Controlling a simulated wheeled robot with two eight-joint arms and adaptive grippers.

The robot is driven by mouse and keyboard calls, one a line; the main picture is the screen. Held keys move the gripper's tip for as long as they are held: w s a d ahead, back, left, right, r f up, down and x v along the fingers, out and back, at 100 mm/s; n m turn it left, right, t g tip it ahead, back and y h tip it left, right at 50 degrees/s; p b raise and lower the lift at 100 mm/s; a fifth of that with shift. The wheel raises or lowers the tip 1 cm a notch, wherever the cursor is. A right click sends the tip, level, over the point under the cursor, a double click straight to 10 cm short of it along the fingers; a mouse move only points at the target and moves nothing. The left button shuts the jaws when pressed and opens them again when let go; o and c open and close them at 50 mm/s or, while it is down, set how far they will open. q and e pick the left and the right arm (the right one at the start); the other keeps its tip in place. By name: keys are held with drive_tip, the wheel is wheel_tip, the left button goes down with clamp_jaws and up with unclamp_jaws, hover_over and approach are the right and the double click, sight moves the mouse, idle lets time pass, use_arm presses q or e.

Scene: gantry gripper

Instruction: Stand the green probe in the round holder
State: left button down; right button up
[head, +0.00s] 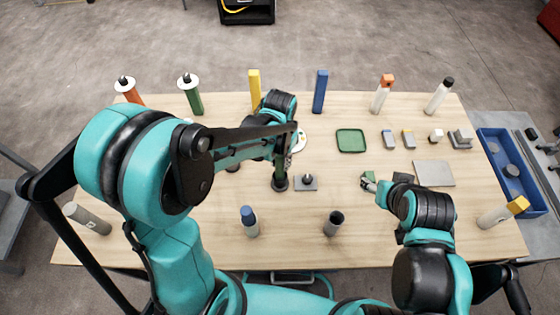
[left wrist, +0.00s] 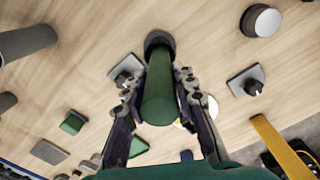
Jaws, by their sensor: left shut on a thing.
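The green probe (head: 279,168) is held upright in my left gripper (head: 286,152). In the left wrist view the probe (left wrist: 158,95) runs between the two fingers (left wrist: 157,100), which are shut on it. The dark round holder (head: 280,185) stands on the table at the probe's lower end, and it also shows in the left wrist view (left wrist: 158,40). The probe's end meets the holder's rim in both views; how deep it sits is hidden. My right gripper (head: 372,184) is low over the table beside a small green block (head: 368,176); its jaws are too small to read.
A square plate with a knob (head: 306,183) stands close right of the holder. A dark-topped tube (head: 333,223) and a blue-topped post (head: 249,221) stand nearer the front. Several posts line the back edge. A green tray (head: 351,141) and a blue bin (head: 512,172) are at the right.

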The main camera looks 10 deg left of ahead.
use_arm(q)
drive_tip(key=shift+s+f, duration=0.1)
drive_tip(key=c, duration=1.2)
unclamp_jaws()
